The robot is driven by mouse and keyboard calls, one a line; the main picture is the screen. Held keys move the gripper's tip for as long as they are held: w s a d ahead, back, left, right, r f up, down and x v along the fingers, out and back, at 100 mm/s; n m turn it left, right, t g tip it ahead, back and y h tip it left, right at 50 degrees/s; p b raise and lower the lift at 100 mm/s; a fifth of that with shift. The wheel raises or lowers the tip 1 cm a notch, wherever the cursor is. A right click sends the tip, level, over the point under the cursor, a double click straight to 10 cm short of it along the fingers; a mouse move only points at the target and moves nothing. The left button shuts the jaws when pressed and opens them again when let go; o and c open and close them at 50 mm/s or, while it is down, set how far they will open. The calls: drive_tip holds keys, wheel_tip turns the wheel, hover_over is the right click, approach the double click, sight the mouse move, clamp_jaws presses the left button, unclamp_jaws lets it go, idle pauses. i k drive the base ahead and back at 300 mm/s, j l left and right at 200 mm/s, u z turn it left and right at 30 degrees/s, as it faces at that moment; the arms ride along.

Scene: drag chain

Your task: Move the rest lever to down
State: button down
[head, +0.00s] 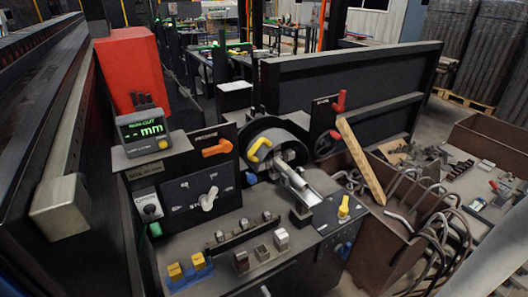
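Several coloured levers sit on the black machine in the middle of the head view, and I cannot tell by label which is the rest lever. An orange lever (217,148) lies about level at the top of the left panel. A white lever (209,198) stands upright on the dial plate below it. A yellow lever (258,150) is tilted by the round housing. A red lever (339,101) stands upright at the back right. Another yellow lever (343,207) stands upright on the right plate. My gripper is not in view.
A display box (143,130) and a red block (130,68) stand at the left. Metal blocks (281,238) and a blue holder (189,271) lie in front. A wooden bar (360,160) leans at the right beside bent rods (440,220) and a crate (495,150) of parts.

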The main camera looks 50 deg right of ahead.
sight(343, 210)
drive_tip(key=z, duration=1.45)
